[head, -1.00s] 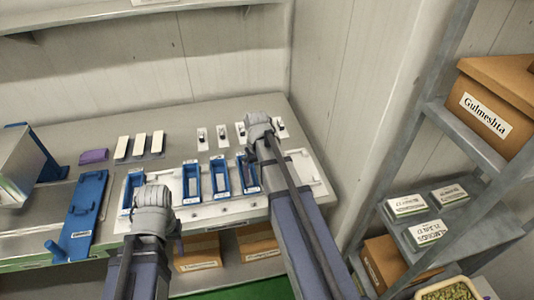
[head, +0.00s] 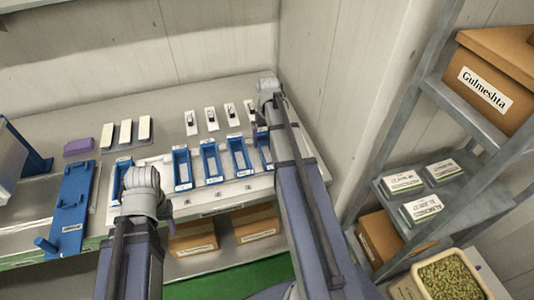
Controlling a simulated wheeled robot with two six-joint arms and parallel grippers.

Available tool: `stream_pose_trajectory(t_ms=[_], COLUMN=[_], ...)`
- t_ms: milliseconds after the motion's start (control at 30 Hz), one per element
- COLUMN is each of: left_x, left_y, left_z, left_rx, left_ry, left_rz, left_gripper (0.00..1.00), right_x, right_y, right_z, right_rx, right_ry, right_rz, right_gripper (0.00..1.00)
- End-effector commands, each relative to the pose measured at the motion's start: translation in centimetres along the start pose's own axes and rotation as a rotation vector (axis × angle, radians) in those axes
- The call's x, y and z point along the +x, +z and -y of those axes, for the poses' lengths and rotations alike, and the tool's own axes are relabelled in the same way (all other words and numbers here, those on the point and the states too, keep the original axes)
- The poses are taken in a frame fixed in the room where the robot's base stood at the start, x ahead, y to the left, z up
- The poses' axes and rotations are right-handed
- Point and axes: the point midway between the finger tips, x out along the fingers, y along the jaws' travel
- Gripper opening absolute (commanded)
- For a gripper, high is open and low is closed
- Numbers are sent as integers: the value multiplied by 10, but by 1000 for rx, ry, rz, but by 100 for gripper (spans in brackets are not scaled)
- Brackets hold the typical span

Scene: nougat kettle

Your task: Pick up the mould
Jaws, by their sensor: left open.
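Several narrow blue open-topped moulds stand in a row on a white rack (head: 220,197) on the bench. They include a left mould (head: 182,168), a middle mould (head: 211,161), a right mould (head: 239,155), and one at the far right (head: 264,150), partly covered by my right arm. Another blue mould (head: 122,166) at the rack's left end is partly hidden by my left gripper (head: 141,184). That gripper is open, over the rack's left part; its fingertips are hard to see. My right gripper (head: 268,88) is behind the row's right end, fingers hidden.
White cards with dark pieces (head: 211,119) lie behind the rack. Pale bars (head: 126,133) and a purple block (head: 79,147) lie to the left, near a blue plate (head: 74,208). A wall and metal shelf (head: 440,225) with boxes stand right.

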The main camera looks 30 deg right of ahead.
Motion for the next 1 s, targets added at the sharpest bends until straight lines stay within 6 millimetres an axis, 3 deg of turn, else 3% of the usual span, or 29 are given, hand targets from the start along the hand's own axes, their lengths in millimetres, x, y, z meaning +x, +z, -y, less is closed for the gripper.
stream_pose_trajectory(t_ms=[167,533,833,1000], left_x=[8,49,50,50], left_y=[0,-3,-3,-3], left_z=[-1,-5,-5,-5], left_rx=[0,0,0,0], left_ry=[0,0,0,0], left_rz=[0,0,0,0], left_gripper=[50,50,50,50], right_x=[8,50,51,51], right_y=[-1,-3,-3,-3], right_z=[1,3,2,2], right_rx=[0,-1,0,0], right_ry=[0,0,0,0], right_rz=[0,0,0,0], right_gripper=[100,100,100,83])
